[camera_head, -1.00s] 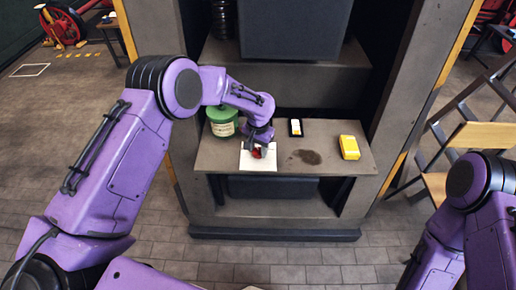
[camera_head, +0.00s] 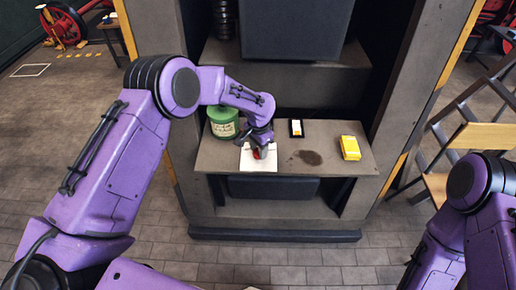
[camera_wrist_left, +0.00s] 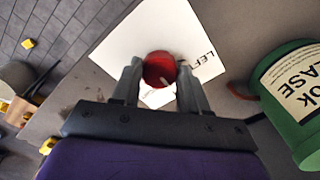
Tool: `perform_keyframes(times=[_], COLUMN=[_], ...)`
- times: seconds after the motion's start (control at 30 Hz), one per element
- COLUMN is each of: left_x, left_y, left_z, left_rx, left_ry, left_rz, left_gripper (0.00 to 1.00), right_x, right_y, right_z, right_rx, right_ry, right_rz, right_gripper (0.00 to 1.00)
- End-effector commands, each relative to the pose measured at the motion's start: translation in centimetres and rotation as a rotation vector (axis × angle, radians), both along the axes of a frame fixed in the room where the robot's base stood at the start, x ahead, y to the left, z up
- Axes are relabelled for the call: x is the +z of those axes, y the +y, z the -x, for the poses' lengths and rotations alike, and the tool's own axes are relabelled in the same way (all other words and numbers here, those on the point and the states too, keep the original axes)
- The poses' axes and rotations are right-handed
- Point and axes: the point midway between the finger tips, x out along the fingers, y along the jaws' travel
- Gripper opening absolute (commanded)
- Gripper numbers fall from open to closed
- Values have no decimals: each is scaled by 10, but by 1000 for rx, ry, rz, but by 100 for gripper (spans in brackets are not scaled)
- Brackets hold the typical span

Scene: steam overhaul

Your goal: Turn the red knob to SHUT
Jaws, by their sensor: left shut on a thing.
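The red knob (camera_head: 258,154) sits on a white plate (camera_head: 246,164) on the grey shelf. In the left wrist view the red knob (camera_wrist_left: 159,66) is between the two fingers of my left gripper (camera_wrist_left: 160,84), with a small pale mark on its near side. My left gripper (camera_head: 256,149) reaches down from above and is shut on the knob. I cannot read the knob's setting. My right arm shows at the right edge, its gripper out of frame.
A green labelled tin (camera_head: 223,123) stands just left of and behind the plate. A small black-and-white item (camera_head: 296,128) and a yellow box (camera_head: 350,148) lie to the right, with a dark stain (camera_head: 306,157) between. Cabinet posts flank the shelf.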

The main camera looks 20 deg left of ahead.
Motion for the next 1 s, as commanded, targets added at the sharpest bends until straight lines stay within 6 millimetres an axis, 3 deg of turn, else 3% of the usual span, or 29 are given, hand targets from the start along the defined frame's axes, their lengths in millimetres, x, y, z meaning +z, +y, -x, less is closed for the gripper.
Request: perform_keyframes(times=[0.13, 0.17, 0.23, 0.6, 1.0], left_x=[0, 0, 0, 7, 91], left_y=[-2, -2, -2, 0, -1], left_z=[-1, -1, -1, -1, -2], left_rx=[2, 3, 2, 4, 2], left_ry=[-4, -4, -3, -3, -3], left_rz=[4, 4, 4, 2, 2], left_gripper=[13, 47, 69, 69, 69], right_x=[0, 0, 0, -3, -21], right_y=[0, 0, 0, 0, 0], right_z=[0, 0, 0, 0, 0], right_rx=[0, 0, 0, 0, 0], right_ry=[0, 0, 0, 0, 0], right_rz=[0, 0, 0, 0, 0], right_gripper=[43, 43, 43, 43, 43])
